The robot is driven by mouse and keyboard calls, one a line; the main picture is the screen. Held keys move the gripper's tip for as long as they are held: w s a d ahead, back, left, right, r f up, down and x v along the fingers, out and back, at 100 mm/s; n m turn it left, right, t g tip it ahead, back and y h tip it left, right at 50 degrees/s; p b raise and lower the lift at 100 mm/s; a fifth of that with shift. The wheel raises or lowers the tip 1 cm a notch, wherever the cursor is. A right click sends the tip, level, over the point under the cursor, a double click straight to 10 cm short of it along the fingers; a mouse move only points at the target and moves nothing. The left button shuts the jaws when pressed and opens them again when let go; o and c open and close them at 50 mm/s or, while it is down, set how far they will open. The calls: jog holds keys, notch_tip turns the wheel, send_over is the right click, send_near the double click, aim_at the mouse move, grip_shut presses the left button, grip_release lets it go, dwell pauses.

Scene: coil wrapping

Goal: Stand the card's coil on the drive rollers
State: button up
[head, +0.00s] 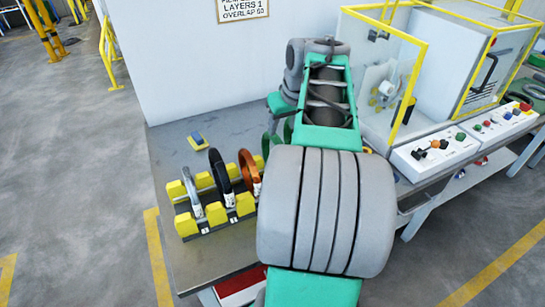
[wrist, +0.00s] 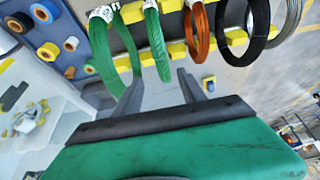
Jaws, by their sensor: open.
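The coil rack (head: 185,222) with yellow blocks stands on the table, left of my arm in the head view. It holds a silver coil (head: 191,190), a black coil (head: 219,170), an orange coil (head: 249,172) and green coils, mostly hidden by my arm. The wrist view shows two green coils (wrist: 155,40). My gripper (wrist: 160,88) is open and empty, its fingers below the green coils in the picture. I cannot make out the drive rollers clearly in the machine (head: 385,92).
A yellow-framed clear guard (head: 418,85) encloses the machine at the right. Control boxes (head: 435,150) line the front edge there. Several tape rolls (wrist: 47,50) show at the left of the wrist view. A blue-and-yellow block (head: 198,140) lies behind the rack.

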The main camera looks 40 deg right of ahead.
aim_at(277, 138)
jog(key=x, duration=0.6)
jog(key=shift+w+a+r+p, duration=0.1)
jog(key=shift+w+a+p, duration=0.05)
jog(key=shift+a+p, duration=0.15)
grip_shut()
jog(key=shift+r, duration=0.15)
dwell(0.8)
